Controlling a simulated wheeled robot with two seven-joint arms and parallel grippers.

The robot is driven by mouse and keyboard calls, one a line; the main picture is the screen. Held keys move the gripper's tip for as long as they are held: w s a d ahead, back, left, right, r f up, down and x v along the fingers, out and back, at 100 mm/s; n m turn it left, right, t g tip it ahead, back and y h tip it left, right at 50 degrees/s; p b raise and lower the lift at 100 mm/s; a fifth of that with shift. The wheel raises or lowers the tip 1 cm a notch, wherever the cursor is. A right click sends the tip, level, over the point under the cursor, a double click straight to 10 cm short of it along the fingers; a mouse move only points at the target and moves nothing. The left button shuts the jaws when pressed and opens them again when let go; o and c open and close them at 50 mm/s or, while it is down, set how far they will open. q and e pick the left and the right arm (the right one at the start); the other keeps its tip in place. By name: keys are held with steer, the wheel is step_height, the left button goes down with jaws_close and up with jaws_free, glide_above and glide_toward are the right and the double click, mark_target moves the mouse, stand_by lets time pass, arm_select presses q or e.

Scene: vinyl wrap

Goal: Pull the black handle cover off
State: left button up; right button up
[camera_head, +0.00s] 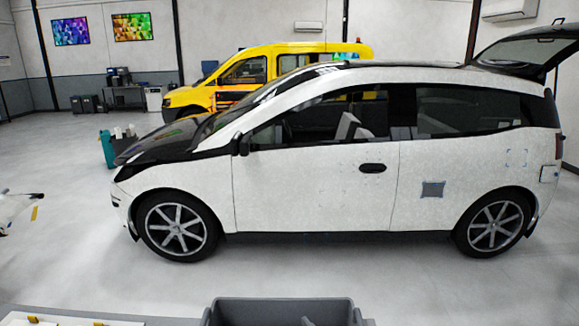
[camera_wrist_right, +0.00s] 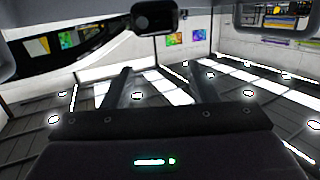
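The black handle cover (camera_head: 372,168) is a small dark oval on the side door of a white car (camera_head: 310,195). It sits flat on the door in the head view, and nothing touches it. My left gripper (camera_head: 38,196) shows only partly at the left edge of the head view, far from the handle; its dark tip is too small to tell open from shut. My right gripper (camera_wrist_right: 161,78) shows in the right wrist view with its two dark fingers wide apart and nothing between them. It is outside the head view. I cannot make out the handle cover in the wrist view.
A grey bin (camera_head: 283,312) and a light surface with small yellow items (camera_head: 60,320) stand at the front edge. A grey square patch (camera_head: 433,189) is on the car's rear side. A yellow van (camera_head: 245,75) is behind. Open floor (camera_head: 330,268) lies before the car.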

steer(key=shift+o, duration=1.2)
arm_select(q)
steer(key=f+b, duration=0.2)
steer(key=shift+s+d+f+b, duration=0.2)
steer(key=shift+s+f+b, duration=0.1)
steer(key=shift+f, duration=0.05)
arm_select(e)
steer(key=v, duration=0.7)
steer(key=shift+s+d, duration=0.2)
steer(key=shift+s, duration=0.15)
